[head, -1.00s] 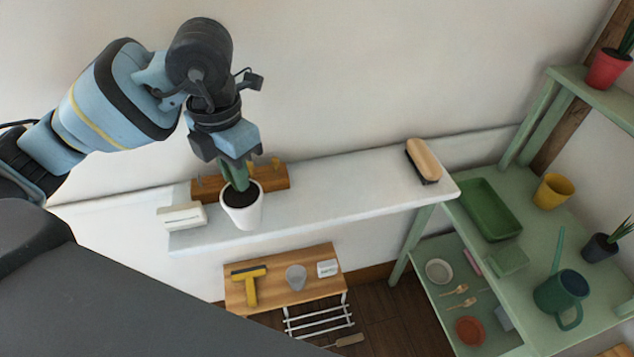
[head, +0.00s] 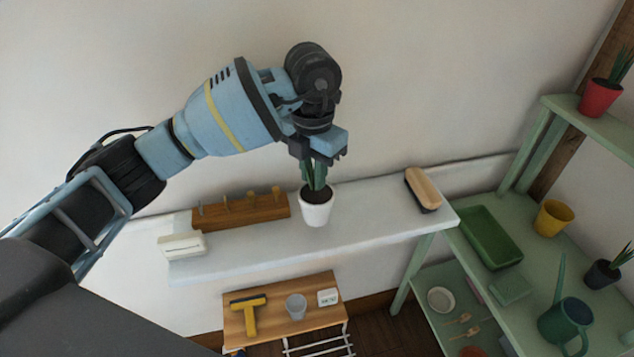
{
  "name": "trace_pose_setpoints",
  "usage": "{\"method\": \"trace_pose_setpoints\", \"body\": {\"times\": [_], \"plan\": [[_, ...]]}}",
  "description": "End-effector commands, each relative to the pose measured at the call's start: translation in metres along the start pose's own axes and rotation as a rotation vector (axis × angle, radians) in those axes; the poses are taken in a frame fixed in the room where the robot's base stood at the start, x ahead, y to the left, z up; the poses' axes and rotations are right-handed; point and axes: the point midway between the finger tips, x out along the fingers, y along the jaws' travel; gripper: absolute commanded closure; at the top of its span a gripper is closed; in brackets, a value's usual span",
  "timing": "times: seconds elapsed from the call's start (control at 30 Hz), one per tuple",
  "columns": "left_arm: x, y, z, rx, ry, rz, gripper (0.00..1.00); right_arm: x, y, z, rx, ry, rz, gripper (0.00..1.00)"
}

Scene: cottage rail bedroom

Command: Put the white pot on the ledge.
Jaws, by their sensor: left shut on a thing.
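The white pot (head: 317,211) holds dark soil and a green plant. It is upright at the white ledge (head: 375,213), between a wooden peg rack and a brush. I cannot tell whether its base touches the ledge or is just above it. My left gripper (head: 317,160) is above the pot, pointing down, shut on the plant's green leaves. The fingertips are partly hidden among the leaves. My right gripper is not in view.
The wooden peg rack (head: 240,211) and a white box (head: 182,245) are on the ledge's left; the brush (head: 423,189) is at its right end. A wooden stool (head: 270,316) stands below. Green shelving (head: 470,262) with a watering can (head: 566,320) is at right.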

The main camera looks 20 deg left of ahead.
Motion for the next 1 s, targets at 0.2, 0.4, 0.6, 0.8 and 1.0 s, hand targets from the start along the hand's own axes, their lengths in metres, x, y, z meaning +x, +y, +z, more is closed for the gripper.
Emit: {"method": "trace_pose_setpoints", "body": {"times": [0.2,0.4,0.6,0.8,1.0], "plan": [[-0.001,-0.002,0.006,0.001,-0.002,0.0,1.0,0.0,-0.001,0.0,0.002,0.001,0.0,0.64],[0.024,-0.002,0.008,-0.001,0.0,0.001,1.0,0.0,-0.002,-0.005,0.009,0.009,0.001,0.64],[0.035,-0.002,0.008,0.0,-0.004,0.001,1.0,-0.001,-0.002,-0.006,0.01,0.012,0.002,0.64],[0.036,-0.002,0.008,0.0,-0.003,0.001,1.0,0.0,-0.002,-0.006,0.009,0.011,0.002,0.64],[0.039,-0.002,0.008,0.0,-0.001,0.002,0.68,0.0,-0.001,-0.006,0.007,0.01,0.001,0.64]]}}
